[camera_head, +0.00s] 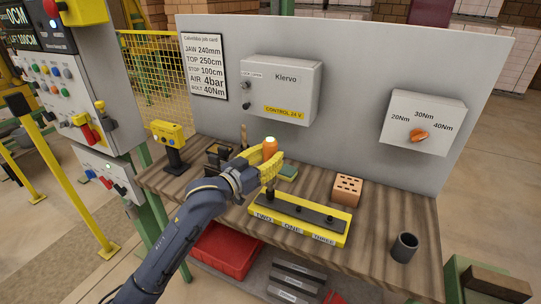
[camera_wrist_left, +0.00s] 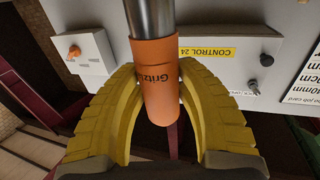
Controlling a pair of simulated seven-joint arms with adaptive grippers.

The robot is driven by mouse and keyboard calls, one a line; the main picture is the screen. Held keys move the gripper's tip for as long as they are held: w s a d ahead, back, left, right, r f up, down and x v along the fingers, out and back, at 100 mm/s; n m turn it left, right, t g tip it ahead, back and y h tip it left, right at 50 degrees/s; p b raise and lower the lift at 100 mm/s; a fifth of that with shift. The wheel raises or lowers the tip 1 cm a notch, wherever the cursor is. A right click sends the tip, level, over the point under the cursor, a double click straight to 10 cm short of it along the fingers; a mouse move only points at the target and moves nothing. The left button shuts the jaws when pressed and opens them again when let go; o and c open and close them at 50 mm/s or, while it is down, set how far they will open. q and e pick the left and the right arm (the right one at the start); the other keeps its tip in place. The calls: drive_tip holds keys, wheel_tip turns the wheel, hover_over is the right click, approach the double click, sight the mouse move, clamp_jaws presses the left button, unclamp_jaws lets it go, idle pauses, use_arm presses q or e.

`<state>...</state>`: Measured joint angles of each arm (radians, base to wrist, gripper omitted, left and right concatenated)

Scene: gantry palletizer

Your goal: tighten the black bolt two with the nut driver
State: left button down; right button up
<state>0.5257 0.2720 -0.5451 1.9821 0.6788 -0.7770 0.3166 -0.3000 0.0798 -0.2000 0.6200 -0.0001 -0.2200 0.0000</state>
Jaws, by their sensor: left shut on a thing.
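My left gripper (camera_head: 268,158) is shut on the orange handle of the nut driver (camera_head: 270,146). In the wrist view the yellow fingers close around the handle (camera_wrist_left: 155,85), and a silver shaft (camera_wrist_left: 150,18) extends from it. The driver is about upright above the left end of the yellow bolt block (camera_head: 318,229). That end seems to be labelled TWO, with ONE in the middle and THREE at the right. A dark piece below the fingers (camera_head: 269,190) stands at the TWO position. I cannot tell whether the driver sits on the bolt. My right gripper is not in view.
A torque box has an orange knob (camera_head: 419,135) with 20, 30 and 40Nm marks. A job card (camera_head: 205,66) reads BOLT 40Nm. A holed brick (camera_head: 346,190) and a dark cup (camera_head: 404,247) stand on the bench to the right. A grey control box (camera_head: 281,88) hangs behind.

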use_arm(q)
drive_tip(key=shift+f, duration=1.1)
idle(1.9)
